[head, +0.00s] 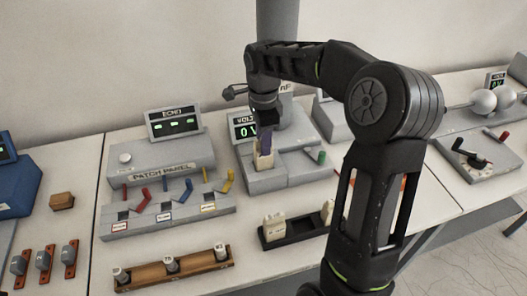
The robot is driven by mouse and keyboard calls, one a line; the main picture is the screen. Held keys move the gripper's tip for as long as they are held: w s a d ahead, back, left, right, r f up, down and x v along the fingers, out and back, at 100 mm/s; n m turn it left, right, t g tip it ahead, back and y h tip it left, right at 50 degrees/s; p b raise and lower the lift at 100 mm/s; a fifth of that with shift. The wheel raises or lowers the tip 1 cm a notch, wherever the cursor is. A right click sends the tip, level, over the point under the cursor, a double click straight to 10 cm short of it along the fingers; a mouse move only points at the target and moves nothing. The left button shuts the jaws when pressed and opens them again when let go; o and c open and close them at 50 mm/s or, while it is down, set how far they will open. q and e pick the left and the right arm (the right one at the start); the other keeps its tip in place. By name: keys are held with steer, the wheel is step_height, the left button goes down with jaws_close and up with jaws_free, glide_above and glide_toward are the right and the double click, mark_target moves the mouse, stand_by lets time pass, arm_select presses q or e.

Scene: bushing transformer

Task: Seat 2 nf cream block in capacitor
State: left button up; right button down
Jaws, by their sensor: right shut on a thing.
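The grey capacitor unit (282,178) stands at the middle of the bench, with a display at its back left. My right gripper (263,146) points down over its front left part and is shut on a cream block (264,160). The block is upright at the unit's front left. I cannot tell whether it is fully down in a slot or just above it, and its label is too small to read. Two other cream blocks, one at the left end (274,226) and one at the right (328,212), stand in a black tray (299,231). My left gripper is not in view.
The patch panel (160,165) with coloured levers is left of the capacitor. A wooden rack (178,270) with small white-topped pieces lies in front. A brown block (62,201) and several switches are far left. My right arm hides part of the bench on the right.

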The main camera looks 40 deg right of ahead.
step_height(320, 180, down, 4)
steer(key=shift+f, duration=0.15)
steer(key=shift+f, duration=0.15)
steer(key=c, duration=1)
jaws_free()
